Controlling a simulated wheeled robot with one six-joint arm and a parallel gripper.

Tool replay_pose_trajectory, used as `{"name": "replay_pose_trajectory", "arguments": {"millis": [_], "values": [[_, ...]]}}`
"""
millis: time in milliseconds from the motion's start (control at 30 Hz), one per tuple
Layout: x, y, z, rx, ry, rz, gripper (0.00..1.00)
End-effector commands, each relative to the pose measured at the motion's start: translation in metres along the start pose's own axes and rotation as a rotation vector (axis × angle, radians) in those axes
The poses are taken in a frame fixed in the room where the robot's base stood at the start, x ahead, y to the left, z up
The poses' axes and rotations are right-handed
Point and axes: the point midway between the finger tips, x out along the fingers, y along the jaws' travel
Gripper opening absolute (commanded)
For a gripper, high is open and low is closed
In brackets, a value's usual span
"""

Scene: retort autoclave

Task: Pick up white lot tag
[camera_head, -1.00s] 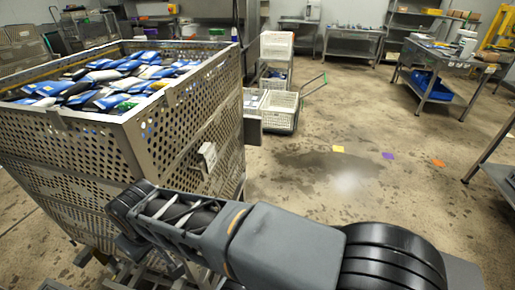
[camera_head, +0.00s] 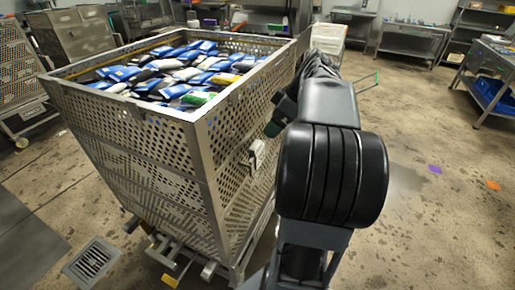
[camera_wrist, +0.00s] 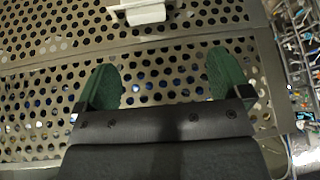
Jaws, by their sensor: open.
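The white lot tag (camera_head: 257,153) hangs on the outer side wall of a perforated metal basket (camera_head: 170,150). In the wrist view the tag (camera_wrist: 147,12) shows at the top edge, partly cut off, in front of the holes. My gripper (camera_wrist: 165,80) is open, with two green fingers spread apart and nothing between them. It faces the perforated wall, and the tag lies beyond the fingertips toward the top of the picture. In the head view my gripper (camera_head: 278,116) is close to the wall, just above and right of the tag, partly hidden by my arm.
The basket is full of blue, white and black pouches (camera_head: 180,72) and stands on a wheeled frame. A floor drain (camera_head: 93,260) lies at lower left. Steel tables (camera_head: 490,80) stand at the right. Open wet floor lies right of my arm.

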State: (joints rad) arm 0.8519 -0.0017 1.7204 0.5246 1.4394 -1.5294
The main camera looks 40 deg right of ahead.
Motion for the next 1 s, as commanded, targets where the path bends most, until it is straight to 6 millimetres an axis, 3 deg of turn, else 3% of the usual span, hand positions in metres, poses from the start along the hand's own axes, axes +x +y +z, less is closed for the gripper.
{"name": "replay_pose_trajectory", "arguments": {"millis": [67,167,500,1000], "values": [[-0.012,0.011,0.006,-0.037,0.027,0.004,0.95],[-0.012,0.017,0.009,-0.074,0.046,0.006,0.95],[0.043,0.019,0.007,-0.091,0.052,0.006,0.95],[0.086,0.02,0.004,-0.089,0.051,0.005,0.95]]}}
